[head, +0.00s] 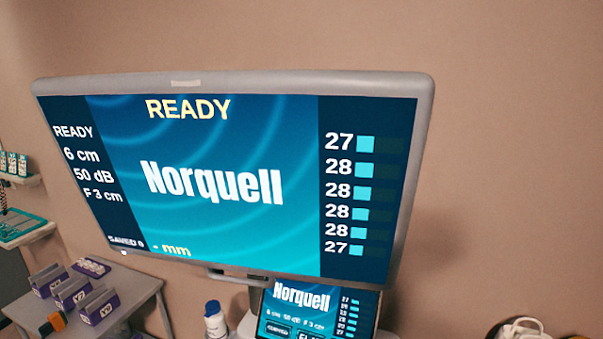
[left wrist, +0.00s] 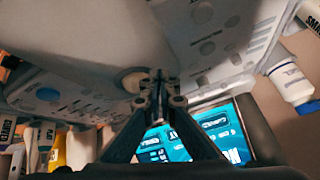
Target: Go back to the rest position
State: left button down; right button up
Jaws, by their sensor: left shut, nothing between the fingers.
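My left gripper (left wrist: 158,85) shows only in the left wrist view. Its two fingers meet at the tips and hold nothing. It is in front of a pale console with a control panel (left wrist: 225,45) of round and flat buttons. A lit blue touch screen (left wrist: 215,128) is partly hidden behind the fingers; it also shows at the bottom of the head view (head: 305,308). Neither arm shows in the head view. My right gripper is in neither view.
A large monitor (head: 215,180) reading "READY" fills the middle of the head view. A white bottle (head: 215,322) stands below it, also at right in the left wrist view (left wrist: 290,82). A side table (head: 140,284) with purple-based boxes is at lower left.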

pick_arm(q)
jog(key=s, duration=0.2)
jog(key=s+a+n, duration=0.1)
jog(key=s, duration=0.2)
jog(key=s+n+g, duration=0.1)
jog(key=s, duration=0.1)
jog(key=shift+s+a, duration=0.25)
jog(key=shift+a, duration=0.15)
jog(key=s+a+r+n+g+y, duration=0.1)
jog(key=s+a+n, duration=0.25)
jog(key=s, duration=0.35)
jog(key=s+a+n+g+y, duration=0.1)
jog(key=s+a+n+y, duration=0.1)
jog(key=s+a, duration=0.4)
notch_tip(320, 180, down, 31)
jog(key=s+d+g+b, duration=0.1)
jog(key=s+b, duration=0.2)
jog(key=b, duration=0.2)
jog(key=s+a+f+m+g+b, duration=0.1)
jog(key=s+a+f+b, duration=0.1)
jog(key=s+f, duration=1.5)
notch_tip(320, 180, down, 2)
jog(key=shift+a+f+g+b, duration=0.3)
jog(key=shift+a+b, duration=0.1)
jog(key=shift+b, duration=0.2)
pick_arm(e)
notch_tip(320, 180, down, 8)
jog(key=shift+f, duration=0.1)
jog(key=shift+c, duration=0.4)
